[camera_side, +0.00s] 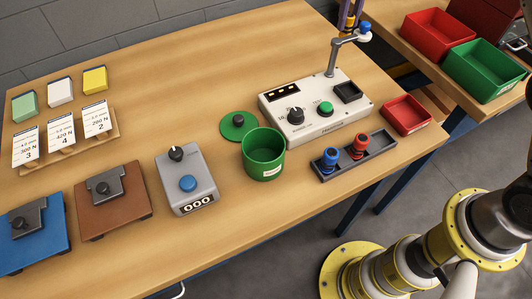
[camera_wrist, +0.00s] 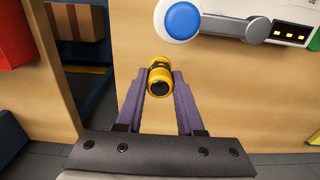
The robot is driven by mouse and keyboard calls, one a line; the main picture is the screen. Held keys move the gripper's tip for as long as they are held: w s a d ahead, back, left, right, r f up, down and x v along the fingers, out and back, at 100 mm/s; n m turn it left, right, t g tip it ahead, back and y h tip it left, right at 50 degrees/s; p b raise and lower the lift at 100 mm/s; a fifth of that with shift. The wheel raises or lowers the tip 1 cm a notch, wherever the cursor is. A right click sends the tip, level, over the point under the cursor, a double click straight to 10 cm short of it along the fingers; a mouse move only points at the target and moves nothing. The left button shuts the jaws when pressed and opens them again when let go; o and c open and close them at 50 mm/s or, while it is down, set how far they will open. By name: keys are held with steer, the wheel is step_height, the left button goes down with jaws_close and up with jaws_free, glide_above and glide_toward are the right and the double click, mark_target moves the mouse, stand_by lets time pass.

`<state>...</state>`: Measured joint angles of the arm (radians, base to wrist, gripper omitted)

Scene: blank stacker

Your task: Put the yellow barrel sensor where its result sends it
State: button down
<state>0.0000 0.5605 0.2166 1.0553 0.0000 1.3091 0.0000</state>
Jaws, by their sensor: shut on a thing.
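The yellow barrel sensor (camera_wrist: 160,78) is clamped between the two purple fingers of my gripper (camera_wrist: 160,85) in the wrist view, its dark round end towards the camera. In the side view, my gripper (camera_side: 348,18) is at the top edge, above the back of the table. A cream tester (camera_side: 300,122) has a black knob, a green button, a small display with yellow marks and a dark socket (camera_side: 347,91). A grey post on it carries a blue-topped head (camera_side: 365,28), which shows above the sensor in the wrist view (camera_wrist: 183,20).
A dark rack (camera_side: 325,174) holds a blue and a red piece. A green bin (camera_side: 263,155), green disc (camera_side: 239,125) and red tray (camera_side: 407,114) are near the tester. Red (camera_side: 437,35) and green (camera_side: 484,70) crates stand on another table. A grey counter box (camera_side: 187,180) is left.

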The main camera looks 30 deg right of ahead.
steer(key=shift+r, duration=0.15)
step_height(320, 180, up, 7)
steer(key=shift+w+r, duration=0.1)
steer(key=shift+r, duration=0.1)
steer(key=shift+s+a+r, duration=0.15)
steer(key=shift+s+a, duration=0.05)
steer(key=shift+a, duration=0.4)
steer(key=s+a, duration=1)
steer(key=a, duration=0.5)
steer(key=s+a, duration=1)
steer(key=a, duration=0.6)
steer(key=shift+d+f, duration=0.15)
steer(key=shift+f, duration=2.65)
steer(key=shift+d+f, duration=0.1)
steer(key=shift+f, duration=2.65)
